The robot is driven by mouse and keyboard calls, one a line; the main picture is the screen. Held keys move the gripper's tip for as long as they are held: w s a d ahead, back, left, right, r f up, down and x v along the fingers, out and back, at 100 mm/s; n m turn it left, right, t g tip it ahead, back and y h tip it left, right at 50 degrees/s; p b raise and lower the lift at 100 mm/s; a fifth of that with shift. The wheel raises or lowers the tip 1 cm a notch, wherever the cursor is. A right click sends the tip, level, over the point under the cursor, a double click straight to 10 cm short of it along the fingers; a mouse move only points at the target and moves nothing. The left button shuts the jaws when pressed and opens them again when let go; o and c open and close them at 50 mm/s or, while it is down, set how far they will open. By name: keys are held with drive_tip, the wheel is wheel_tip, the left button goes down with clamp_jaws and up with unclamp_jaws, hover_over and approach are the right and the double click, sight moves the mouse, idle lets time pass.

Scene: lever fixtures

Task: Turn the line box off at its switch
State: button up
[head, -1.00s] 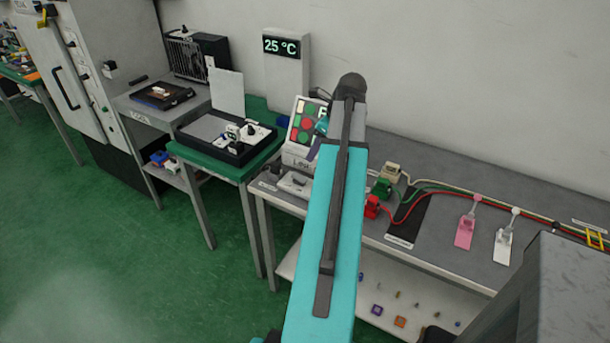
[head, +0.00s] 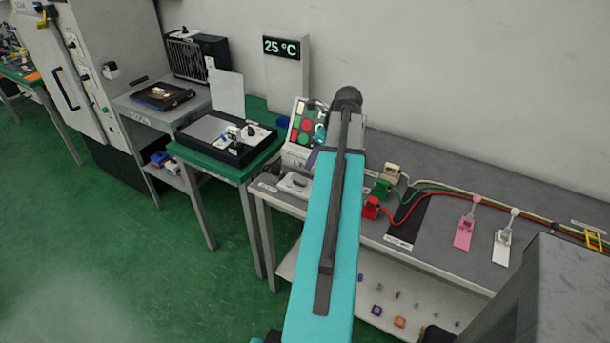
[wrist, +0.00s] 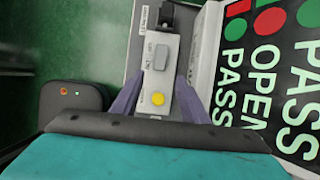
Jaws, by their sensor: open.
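A sign panel with red and green dots and the words PASS and OPEN (wrist: 265,75) stands at the right in the wrist view. In the head view this panel (head: 305,122) stands on the bench, with lettering on its base partly hidden by my arm. Beside it is a pale grey box (wrist: 143,100) with a grey switch piece (wrist: 160,57) and a yellow button (wrist: 157,98). I cannot tell which way the switch is set. My gripper (wrist: 160,82) is open, its purple fingers apart over the box's two sides. Contact cannot be told. In the head view my arm mostly hides the gripper.
Red (head: 371,207), green (head: 381,189) and cream (head: 391,174) plugs with cables lie right of my arm. Pink (head: 464,234) and white (head: 502,248) tags lie farther right. A dark box with small lights (wrist: 75,103) sits left of the fingers.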

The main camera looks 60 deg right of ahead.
sight(302, 180)
drive_tip(key=shift+p+x, duration=0.85)
drive_tip(key=shift+x, duration=4.3)
